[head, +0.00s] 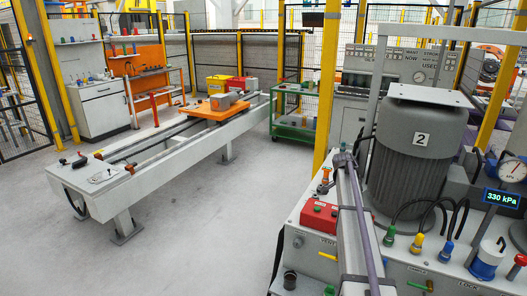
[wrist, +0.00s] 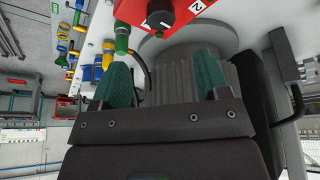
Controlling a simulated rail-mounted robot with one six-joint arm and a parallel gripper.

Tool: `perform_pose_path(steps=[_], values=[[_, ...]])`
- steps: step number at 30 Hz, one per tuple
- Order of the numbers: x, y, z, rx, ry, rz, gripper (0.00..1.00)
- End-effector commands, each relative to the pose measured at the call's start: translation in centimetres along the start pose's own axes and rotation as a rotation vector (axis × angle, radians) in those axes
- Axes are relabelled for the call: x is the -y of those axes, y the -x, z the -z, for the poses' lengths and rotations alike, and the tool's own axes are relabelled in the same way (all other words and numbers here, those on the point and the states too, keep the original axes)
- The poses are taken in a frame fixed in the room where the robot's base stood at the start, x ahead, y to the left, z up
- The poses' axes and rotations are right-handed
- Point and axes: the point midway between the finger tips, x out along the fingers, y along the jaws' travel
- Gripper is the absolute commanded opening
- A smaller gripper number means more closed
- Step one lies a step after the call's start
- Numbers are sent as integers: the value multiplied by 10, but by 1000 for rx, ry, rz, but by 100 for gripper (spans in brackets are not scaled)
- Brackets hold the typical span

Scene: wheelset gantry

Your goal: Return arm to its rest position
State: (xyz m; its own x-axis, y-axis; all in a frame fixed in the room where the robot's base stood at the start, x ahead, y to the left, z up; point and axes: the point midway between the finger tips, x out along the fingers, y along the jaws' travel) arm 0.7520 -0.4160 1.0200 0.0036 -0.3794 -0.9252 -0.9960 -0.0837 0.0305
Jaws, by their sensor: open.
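My gripper (wrist: 161,78) shows in the wrist view, with two teal finger pads spread apart and nothing held between them. Beyond the pads is a grey ribbed motor (wrist: 172,85), seen close up, and it fills the gap between them. I cannot tell whether the pads touch it. A red box with a black knob (wrist: 160,17) is at the top of the wrist view. I cannot make out the gripper in the head view.
In the head view a large grey motor marked 2 (head: 420,140) stands at right, near a display reading 330 kPa (head: 502,198) and a gauge (head: 513,168). A red control box (head: 319,216) sits nearby. A long rail bench (head: 150,150) with an orange carriage (head: 217,108) is at left; open floor lies between.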

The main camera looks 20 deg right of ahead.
Motion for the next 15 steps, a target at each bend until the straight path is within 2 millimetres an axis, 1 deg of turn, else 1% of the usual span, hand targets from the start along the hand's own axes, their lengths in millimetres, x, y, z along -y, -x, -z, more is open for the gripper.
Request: perform_pose_path(steps=[1,2,3,4,5,6,8,9,11,12,14,15], values=[[-3,0,-4,14,78,-2,69],[-12,2,-12,34,154,-2,69],[-37,8,-34,70,278,5,69],[-54,15,-56,97,376,16,69],[-69,23,-80,122,471,32,69],[-86,35,-115,152,596,57,69],[-113,54,-168,191,773,100,69],[-131,66,-201,214,884,129,69],[-160,84,-250,243,1041,176,69],[-181,96,-281,261,1135,205,69],[-210,111,-323,280,1254,246,69],[-228,120,-346,290,1314,267,69]])
